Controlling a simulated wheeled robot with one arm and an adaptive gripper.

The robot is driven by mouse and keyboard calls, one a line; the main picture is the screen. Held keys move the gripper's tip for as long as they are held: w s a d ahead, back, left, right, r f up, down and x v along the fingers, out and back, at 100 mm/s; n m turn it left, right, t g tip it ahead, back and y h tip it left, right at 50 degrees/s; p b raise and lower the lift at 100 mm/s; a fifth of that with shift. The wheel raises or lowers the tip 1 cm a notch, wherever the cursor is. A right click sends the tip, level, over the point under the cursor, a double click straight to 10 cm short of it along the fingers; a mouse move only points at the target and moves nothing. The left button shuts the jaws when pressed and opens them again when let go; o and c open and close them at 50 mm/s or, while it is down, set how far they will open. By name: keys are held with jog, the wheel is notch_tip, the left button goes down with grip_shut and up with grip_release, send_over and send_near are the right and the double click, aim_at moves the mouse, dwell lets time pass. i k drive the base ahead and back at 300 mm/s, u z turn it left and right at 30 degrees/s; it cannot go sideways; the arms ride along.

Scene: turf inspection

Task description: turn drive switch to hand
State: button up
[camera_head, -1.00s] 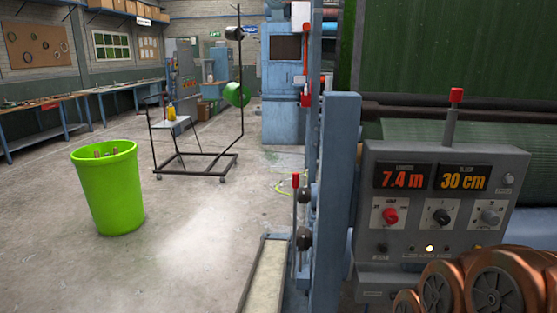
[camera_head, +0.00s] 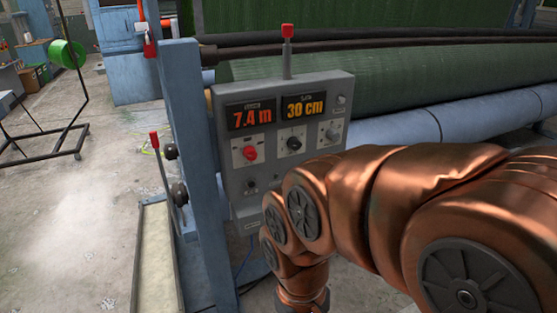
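A grey control box (camera_head: 226,170) is mounted beside the blue machine post, left of centre. Its front carries a red knob (camera_head: 250,153), a black knob (camera_head: 294,143) and a grey knob (camera_head: 332,133) in a row under two lit displays. The labels are too small to read, so I cannot tell which knob is the drive switch or where it points. My copper arm reaches in from the right and bends down in front of the box's lower right part. My gripper is below the picture and out of view.
Displays read 7.4 m (camera_head: 250,115) and 30 cm (camera_head: 304,106). A red-topped stalk (camera_head: 287,50) rises from the box. A blue post (camera_head: 190,110) and red-tipped lever (camera_head: 159,160) stand left. Green turf (camera_head: 420,85) lies behind.

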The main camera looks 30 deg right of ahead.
aim_at(249, 152)
jog(key=k, duration=1.2)
jog(key=u, duration=0.75)
jog(key=i, duration=1.35)
jog(key=z, duration=0.3)
